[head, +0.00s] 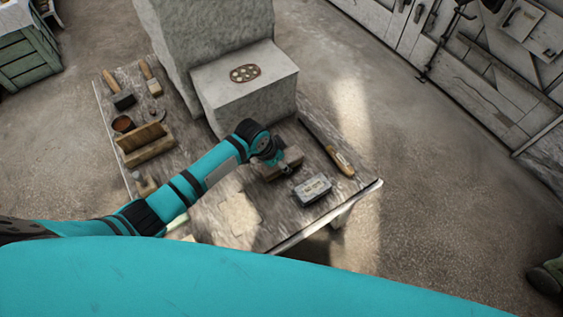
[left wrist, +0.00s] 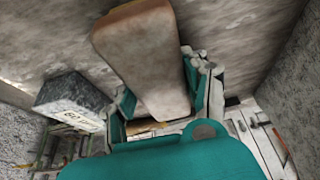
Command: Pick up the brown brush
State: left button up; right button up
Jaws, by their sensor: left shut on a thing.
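The brown brush (head: 289,163) is a brown block at the end of my left arm, over the front right part of the worktable. My left gripper (head: 277,160) is shut on it. In the left wrist view the brush (left wrist: 148,58) is a long, rounded brown body lying between the teal and grey fingers of the left gripper (left wrist: 165,100). Part of it is hidden by the gripper in the head view. I cannot tell whether it touches the table. My right gripper is not in view.
A grey labelled box (head: 312,189) lies close to the right of the brush. A long wooden-handled tool (head: 341,160) lies near the table's right edge. Behind stands a large stone block (head: 222,88). A wooden tray (head: 147,153) and several tools sit at the left.

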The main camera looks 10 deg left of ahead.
pick_arm(q)
notch_tip(320, 180, up, 10)
jog(key=shift+r+p, duration=0.1)
jog(key=shift+p, duration=0.4)
jog(key=o, duration=0.7)
jog(key=shift+c, duration=0.2)
jog(key=c, duration=0.4)
